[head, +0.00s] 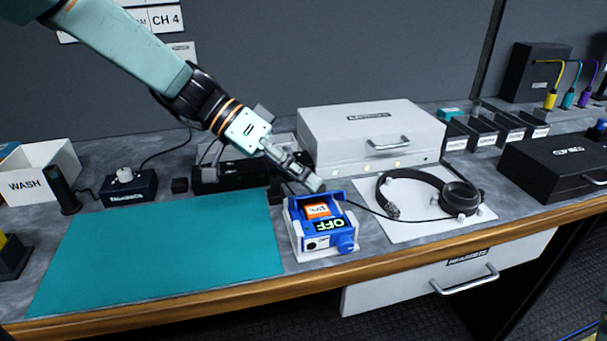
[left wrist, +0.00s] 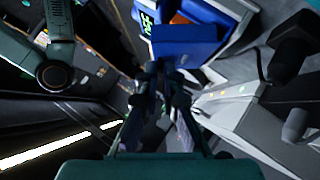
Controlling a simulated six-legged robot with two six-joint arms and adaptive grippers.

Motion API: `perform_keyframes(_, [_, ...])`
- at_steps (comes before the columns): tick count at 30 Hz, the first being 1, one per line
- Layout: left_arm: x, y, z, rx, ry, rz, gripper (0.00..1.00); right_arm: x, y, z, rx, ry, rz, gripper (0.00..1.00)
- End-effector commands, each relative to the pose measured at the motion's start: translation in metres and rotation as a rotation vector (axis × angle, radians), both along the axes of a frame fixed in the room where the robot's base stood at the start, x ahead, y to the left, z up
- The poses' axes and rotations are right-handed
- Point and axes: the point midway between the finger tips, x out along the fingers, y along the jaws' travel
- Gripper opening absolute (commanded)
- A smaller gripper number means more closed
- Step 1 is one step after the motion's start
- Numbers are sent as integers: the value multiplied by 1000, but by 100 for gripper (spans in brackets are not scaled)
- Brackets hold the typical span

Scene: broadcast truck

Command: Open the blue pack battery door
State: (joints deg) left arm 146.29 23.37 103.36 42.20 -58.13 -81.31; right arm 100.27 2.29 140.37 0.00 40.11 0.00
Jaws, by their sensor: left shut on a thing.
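The blue pack (head: 345,240) sits in a white cradle (head: 296,244) on the bench, with a green "OFF" display and an orange block with a white label (head: 318,210). Its blue door (head: 335,195) shows as a raised flap at the pack's back edge, and the orange block is exposed in front of it. My left gripper (head: 316,185) reaches down from the upper left and is shut at the door. In the left wrist view the blue door (left wrist: 187,40) lies at the fingertips, and the fingers hide part of it. My right gripper is not in view.
A teal mat (head: 160,255) lies left of the pack. Headphones (head: 430,190) rest on a white pad to the right. A pale case (head: 370,130) stands behind, and small black boxes (head: 128,187) line the back. The bench's wooden front edge is close.

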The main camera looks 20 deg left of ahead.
Motion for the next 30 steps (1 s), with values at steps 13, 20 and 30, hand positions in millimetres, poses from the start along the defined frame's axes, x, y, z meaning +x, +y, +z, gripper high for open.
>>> perform_keyframes(13, [1,1,1,-14,22,1,0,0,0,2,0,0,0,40])
perform_keyframes(20, [8,5,3,-77,117,1,0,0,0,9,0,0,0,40])
perform_keyframes(30, [24,17,3,-247,367,1,0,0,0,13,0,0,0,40])
